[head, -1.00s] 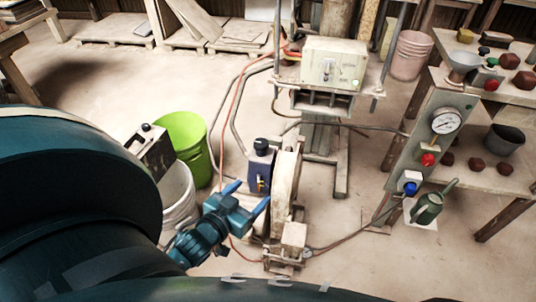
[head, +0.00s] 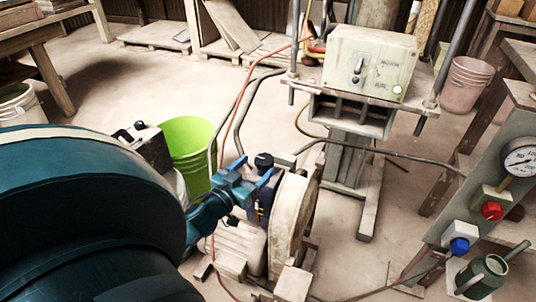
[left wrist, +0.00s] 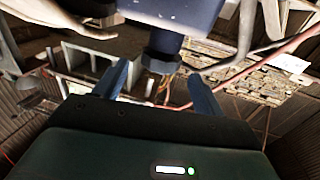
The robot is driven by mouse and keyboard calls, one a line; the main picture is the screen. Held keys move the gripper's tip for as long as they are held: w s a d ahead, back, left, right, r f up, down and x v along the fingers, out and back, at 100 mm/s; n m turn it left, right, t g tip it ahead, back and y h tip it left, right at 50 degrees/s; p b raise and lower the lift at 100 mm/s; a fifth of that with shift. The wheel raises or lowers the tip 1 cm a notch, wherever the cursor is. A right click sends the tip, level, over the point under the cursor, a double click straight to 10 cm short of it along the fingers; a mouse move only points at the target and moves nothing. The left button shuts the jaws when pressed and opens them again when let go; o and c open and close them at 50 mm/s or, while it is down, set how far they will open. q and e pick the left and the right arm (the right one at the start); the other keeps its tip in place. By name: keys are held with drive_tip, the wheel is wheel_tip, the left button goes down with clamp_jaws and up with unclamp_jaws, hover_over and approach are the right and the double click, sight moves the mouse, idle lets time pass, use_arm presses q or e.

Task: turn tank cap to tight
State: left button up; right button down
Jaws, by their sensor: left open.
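The tank cap (head: 264,160) is a dark knob on top of a small dark blue tank (head: 262,196) beside the pale round housing of a machine. My left gripper (head: 251,171) is open, its blue fingers close to the cap on its left side. In the left wrist view the cap (left wrist: 160,62) shows ahead, between the two blue fingers, with the tank (left wrist: 175,18) above it in the picture. I cannot tell whether a finger touches the cap. My right gripper is not in view.
A green bucket (head: 188,150) stands left of the machine. A press with a control box (head: 370,62) stands behind it. A post with a gauge (head: 521,160), a red knob and a blue knob is at right, near a green watering can (head: 482,277). Hoses cross the floor.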

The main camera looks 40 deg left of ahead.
sight(268, 155)
use_arm(q)
drive_tip(key=w, duration=0.4)
drive_tip(key=w+b, duration=0.1)
drive_tip(key=w, duration=0.1)
drive_tip(key=shift+w+a, duration=0.3)
drive_tip(key=shift+a, duration=0.05)
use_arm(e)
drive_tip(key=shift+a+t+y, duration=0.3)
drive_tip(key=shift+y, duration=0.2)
use_arm(q)
drive_tip(key=c, duration=1)
